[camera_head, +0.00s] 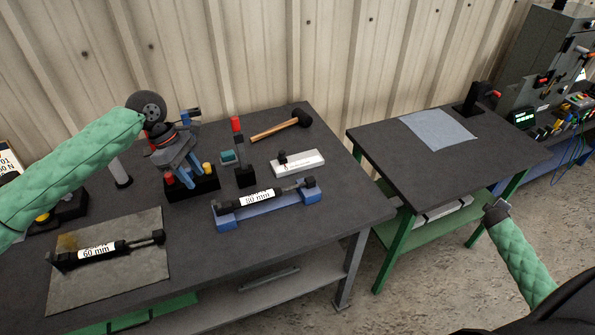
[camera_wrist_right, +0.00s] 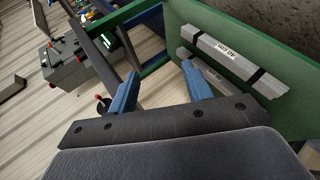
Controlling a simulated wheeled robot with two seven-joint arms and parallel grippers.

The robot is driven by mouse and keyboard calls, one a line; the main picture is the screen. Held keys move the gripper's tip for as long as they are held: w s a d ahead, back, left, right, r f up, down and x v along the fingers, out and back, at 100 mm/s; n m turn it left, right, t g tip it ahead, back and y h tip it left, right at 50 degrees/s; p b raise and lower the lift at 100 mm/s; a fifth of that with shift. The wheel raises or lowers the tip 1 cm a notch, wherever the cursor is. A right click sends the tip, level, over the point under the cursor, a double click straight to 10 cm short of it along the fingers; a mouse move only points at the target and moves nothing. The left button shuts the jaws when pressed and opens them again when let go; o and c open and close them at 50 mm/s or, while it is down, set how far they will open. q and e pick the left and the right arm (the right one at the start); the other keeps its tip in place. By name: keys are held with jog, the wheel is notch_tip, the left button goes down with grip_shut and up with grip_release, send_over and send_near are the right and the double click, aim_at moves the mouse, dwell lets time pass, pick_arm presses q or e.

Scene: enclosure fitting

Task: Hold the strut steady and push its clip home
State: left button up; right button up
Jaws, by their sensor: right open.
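A black strut (camera_head: 258,199) labelled 80 mm lies in a blue cradle (camera_head: 227,224) in the middle of the head view. Its thin rod runs right to a dark end piece; the clip is too small to make out. A second strut (camera_head: 102,251), labelled 60 mm, lies on a grey mat (camera_head: 143,270) at the lower left. My left gripper (camera_head: 191,172) is over the tool block, left of the cradle, its two blue fingers apart. My right gripper, in the right wrist view (camera_wrist_right: 161,84), is open and empty, facing the green table's lower shelf; both struts are out of that view.
A black tool block (camera_head: 205,185) with red and yellow handles stands under my left gripper. A mallet (camera_head: 282,127), a white block (camera_head: 298,163) and a red-topped post (camera_head: 240,150) stand behind the cradle. A green-legged table (camera_head: 440,170) stands to the right, across a gap.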

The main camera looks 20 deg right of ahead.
jog(key=w+d+r+n+t+h, duration=0.1)
jog(key=w+d+r+t, duration=0.2)
jog(key=r, duration=0.6)
jog(key=w+d+r+n+h, duration=0.1)
jog(key=w+d+r, duration=0.3)
jog(key=r, duration=0.5)
jog(key=w+a+r+n+t, duration=0.2)
jog(key=w+a+r+t, duration=0.1)
jog(key=w+a+r, duration=0.3)
jog(key=w+a+r+n+t+y, duration=0.2)
jog(key=w+a+n+y, duration=0.4)
jog(key=a, duration=0.5)
jog(key=w+a+r+n+t+y, duration=0.3)
jog(key=w+a+n, duration=0.1)
jog(key=w+a, duration=0.5)
jog(key=w+a+r+n+t+y, duration=0.2)
jog(key=w+a+n+y, duration=0.3)
jog(key=a, duration=0.7)
jog(key=a+r+n+g+y, duration=0.2)
jog(key=a+n+g+y, duration=0.5)
jog(key=a, duration=1.1)
jog(key=a+r+n+g+y, duration=0.1)
jog(key=a+n+g+y, duration=0.3)
jog(key=a+n, duration=0.9)
jog(key=n+g+h, duration=0.8)
jog(key=n+h, duration=0.3)
jog(key=h, duration=0.2)
send_over(263, 193)
notch_tip(263, 193, down, 6)
jog(key=shift+f, duration=4.1)
